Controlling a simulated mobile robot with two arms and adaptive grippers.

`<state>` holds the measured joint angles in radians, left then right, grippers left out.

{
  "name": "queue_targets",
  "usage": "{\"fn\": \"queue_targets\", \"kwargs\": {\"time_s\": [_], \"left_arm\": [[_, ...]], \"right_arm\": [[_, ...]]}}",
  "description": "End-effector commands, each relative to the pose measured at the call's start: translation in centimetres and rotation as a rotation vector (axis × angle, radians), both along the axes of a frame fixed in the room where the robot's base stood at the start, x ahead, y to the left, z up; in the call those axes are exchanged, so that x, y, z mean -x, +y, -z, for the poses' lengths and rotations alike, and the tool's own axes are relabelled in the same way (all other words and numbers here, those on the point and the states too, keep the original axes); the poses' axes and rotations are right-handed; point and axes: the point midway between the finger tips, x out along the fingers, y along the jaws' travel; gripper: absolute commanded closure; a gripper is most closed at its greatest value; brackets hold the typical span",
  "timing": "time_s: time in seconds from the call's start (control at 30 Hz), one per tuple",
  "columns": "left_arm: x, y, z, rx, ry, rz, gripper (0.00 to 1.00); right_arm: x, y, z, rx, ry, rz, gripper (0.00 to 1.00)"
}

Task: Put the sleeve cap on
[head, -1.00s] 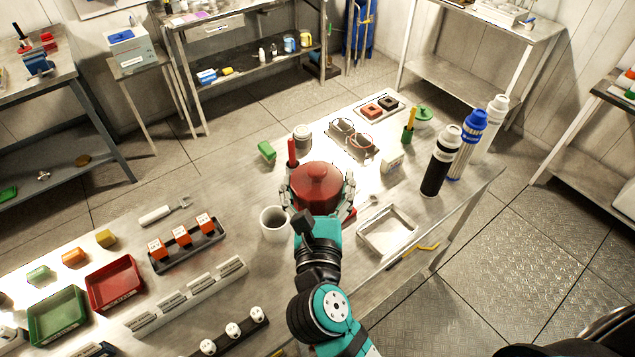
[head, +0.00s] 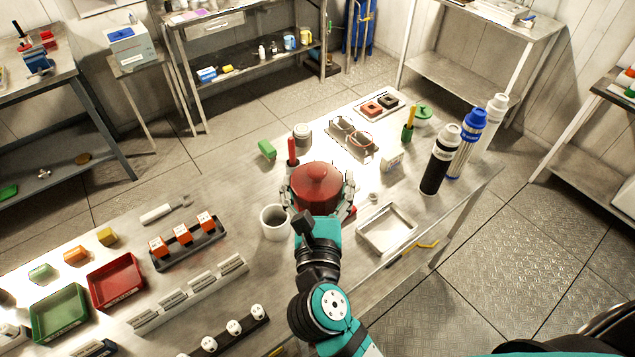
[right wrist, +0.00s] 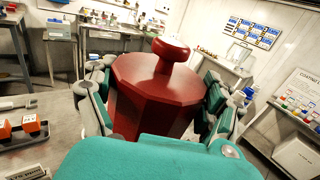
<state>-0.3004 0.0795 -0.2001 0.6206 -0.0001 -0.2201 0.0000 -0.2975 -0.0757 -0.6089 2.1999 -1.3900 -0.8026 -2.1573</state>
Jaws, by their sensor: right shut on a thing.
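A dark red, many-sided cap with a round knob (head: 317,183) is at the middle of the workbench in the head view. It also fills the middle of the right wrist view as the red cap (right wrist: 157,88). I take it as the sleeve cap. My right gripper (head: 319,196) is shut around its sides, with fingers on the left and right; the knob points up. What lies under the cap is hidden, so I cannot tell whether it rests on a sleeve or on the bench. My left gripper is not in view.
A white mug (head: 274,222) stands close left of the cap, and a red-handled tool (head: 292,151) stands behind it. A metal tray (head: 386,229) lies to the right. Black (head: 440,160), blue (head: 468,143) and white (head: 494,115) bottles stand at the bench's right end.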

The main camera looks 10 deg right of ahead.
Motion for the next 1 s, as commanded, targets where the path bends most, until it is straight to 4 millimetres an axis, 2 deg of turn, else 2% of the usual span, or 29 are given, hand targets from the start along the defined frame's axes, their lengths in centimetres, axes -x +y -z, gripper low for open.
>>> {"fn": "queue_targets", "kwargs": {"time_s": [1.0], "left_arm": [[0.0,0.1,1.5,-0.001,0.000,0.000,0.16]], "right_arm": [[0.0,0.0,2.7,0.001,0.000,0.000,0.51]]}}
